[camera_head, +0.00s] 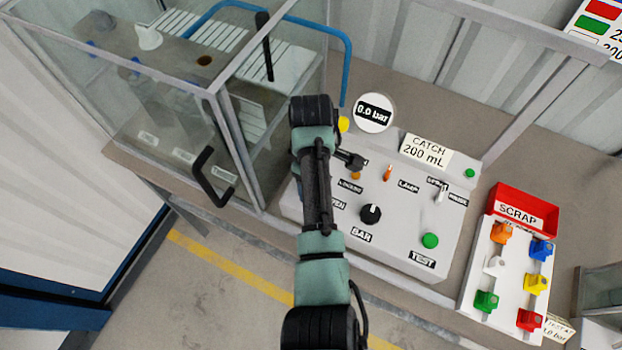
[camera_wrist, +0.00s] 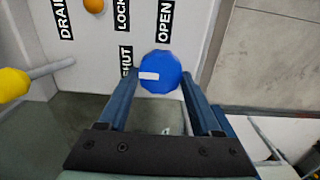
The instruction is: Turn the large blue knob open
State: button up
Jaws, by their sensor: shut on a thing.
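The large blue knob (camera_wrist: 160,72) is in the upper middle of the wrist view, on a pale panel. It has a short white mark on its left part, pointing left in that view. The label OPEN (camera_wrist: 165,22) is above it and SHUT (camera_wrist: 126,60) is to its left. My gripper (camera_wrist: 160,80) has one finger on each side of the knob and is shut on it. In the head view, my arm hides the knob and my gripper's fingers.
A yellow knob (camera_wrist: 14,85) sticks out at the left of the wrist view. The head view shows a clear-walled cabinet (camera_head: 218,100) with a black handle (camera_head: 208,180), a gauge reading 0.0 bar (camera_head: 373,112), a green TEST button (camera_head: 430,241) and a red SCRAP bin (camera_head: 525,195).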

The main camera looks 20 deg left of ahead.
jog(key=c, duration=0.5)
jog(key=shift+r+m, duration=0.1)
jog(key=shift+m, duration=0.2)
jog(key=m+p, duration=0.1)
jog(key=m, duration=0.1)
jog(key=shift+m+p, duration=0.3)
jog(key=shift+p, duration=0.1)
jog(key=m+p, duration=0.1)
jog(key=m, duration=0.2)
jog(key=shift+w+m, duration=0.1)
jog(key=shift+m, duration=0.2)
jog(key=m+p, duration=0.1)
jog(key=m, duration=0.4)
jog(key=shift+w+d+p, duration=0.1)
jog(key=shift+p, duration=0.3)
jog(key=m+p, duration=0.1)
jog(key=m, duration=0.5)
jog(key=shift+w+d, duration=0.1)
